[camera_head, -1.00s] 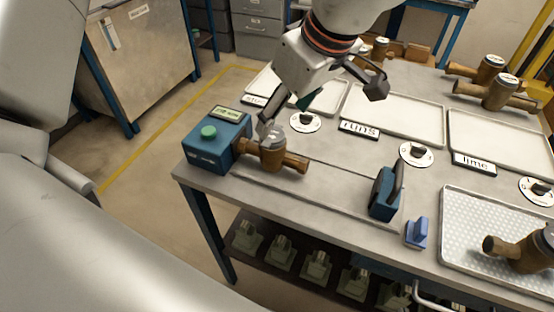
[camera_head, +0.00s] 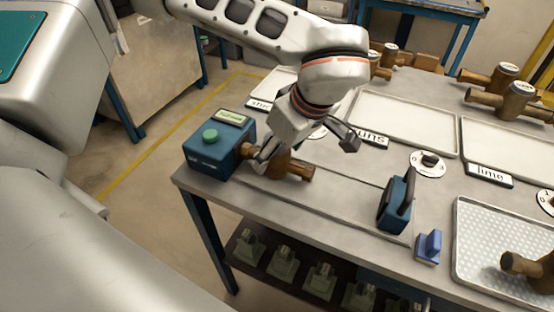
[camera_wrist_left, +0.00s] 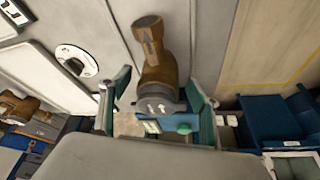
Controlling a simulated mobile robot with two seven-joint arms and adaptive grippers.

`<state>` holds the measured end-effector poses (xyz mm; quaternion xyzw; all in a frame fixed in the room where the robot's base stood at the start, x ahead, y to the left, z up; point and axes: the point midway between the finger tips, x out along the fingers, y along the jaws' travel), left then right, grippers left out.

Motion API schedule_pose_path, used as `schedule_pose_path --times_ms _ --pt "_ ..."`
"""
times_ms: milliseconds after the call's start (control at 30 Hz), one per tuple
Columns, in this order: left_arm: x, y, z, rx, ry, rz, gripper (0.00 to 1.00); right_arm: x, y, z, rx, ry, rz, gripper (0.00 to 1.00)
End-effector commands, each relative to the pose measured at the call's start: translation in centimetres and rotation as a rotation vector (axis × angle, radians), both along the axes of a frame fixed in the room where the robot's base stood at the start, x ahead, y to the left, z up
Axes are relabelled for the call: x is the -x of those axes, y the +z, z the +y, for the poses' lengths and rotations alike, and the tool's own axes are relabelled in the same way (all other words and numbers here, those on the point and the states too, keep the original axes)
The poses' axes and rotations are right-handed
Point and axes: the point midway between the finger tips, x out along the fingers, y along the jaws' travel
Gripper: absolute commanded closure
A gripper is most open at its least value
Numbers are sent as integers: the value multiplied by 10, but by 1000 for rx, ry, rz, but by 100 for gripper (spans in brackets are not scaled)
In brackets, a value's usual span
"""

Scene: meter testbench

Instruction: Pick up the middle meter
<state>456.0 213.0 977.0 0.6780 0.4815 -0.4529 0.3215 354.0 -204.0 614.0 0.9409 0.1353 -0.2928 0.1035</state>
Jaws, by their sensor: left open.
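A brass meter (camera_head: 298,170) lies on the bench against the blue box with the green button (camera_head: 216,148). My left gripper (camera_head: 305,150) is over this meter, pointing down, its fingers spread and partly hiding the meter's top. In the left wrist view the meter (camera_wrist_left: 158,78) lies between the two open fingers of my left gripper (camera_wrist_left: 157,92), with a gap at its sides. Other brass meters stand at the back right (camera_head: 513,101) and in the perforated tray at the front right (camera_head: 530,268). My right gripper is not in view.
A blue clamp block (camera_head: 394,203) and a small blue piece (camera_head: 428,246) stand right of the meter. White trays (camera_head: 405,124) with name plates and round dials (camera_head: 428,162) fill the back. The perforated tray (camera_head: 480,225) is at the front right.

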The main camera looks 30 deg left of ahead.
Motion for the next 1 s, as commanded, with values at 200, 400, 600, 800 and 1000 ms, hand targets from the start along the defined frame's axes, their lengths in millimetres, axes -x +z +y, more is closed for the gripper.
schedule_pose_path --times_ms 200,400,600,800,1000 --pt "-3 -25 9 0 1 2 38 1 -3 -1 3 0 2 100" --pt "-4 -26 9 0 0 0 38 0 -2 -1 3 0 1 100" --pt "-4 -26 9 0 0 1 72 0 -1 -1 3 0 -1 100" --pt "-4 -25 9 0 1 -1 100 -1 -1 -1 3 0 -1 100" --pt "-4 -24 8 0 1 -1 100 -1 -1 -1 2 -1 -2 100"
